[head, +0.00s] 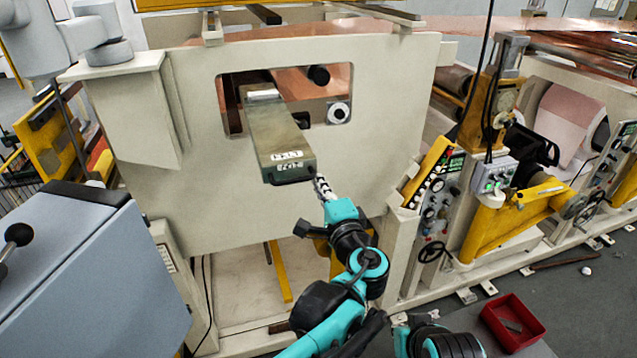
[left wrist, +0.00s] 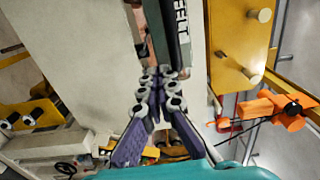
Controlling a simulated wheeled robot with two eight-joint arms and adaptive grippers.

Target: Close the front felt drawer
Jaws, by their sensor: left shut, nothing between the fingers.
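The felt drawer (head: 272,135) is a long, dark greenish box with white lettering on its front end. It sticks out toward me through the rectangular opening in the cream machine panel (head: 200,190). Its lettered end also shows at the top of the left wrist view (left wrist: 181,28). My left gripper (head: 319,182) is just below and to the right of the drawer's front end. In the left wrist view its fingertips (left wrist: 158,74) are together with nothing between them, close to the drawer's end. I cannot tell whether they touch it. My right gripper is not in view.
A grey-blue cabinet (head: 90,270) with a black knob stands at the left. Control boxes (head: 440,190) and yellow machine parts (head: 510,215) are at the right. A red tray (head: 512,322) lies at the lower right. Open space lies in front of the panel, below the drawer.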

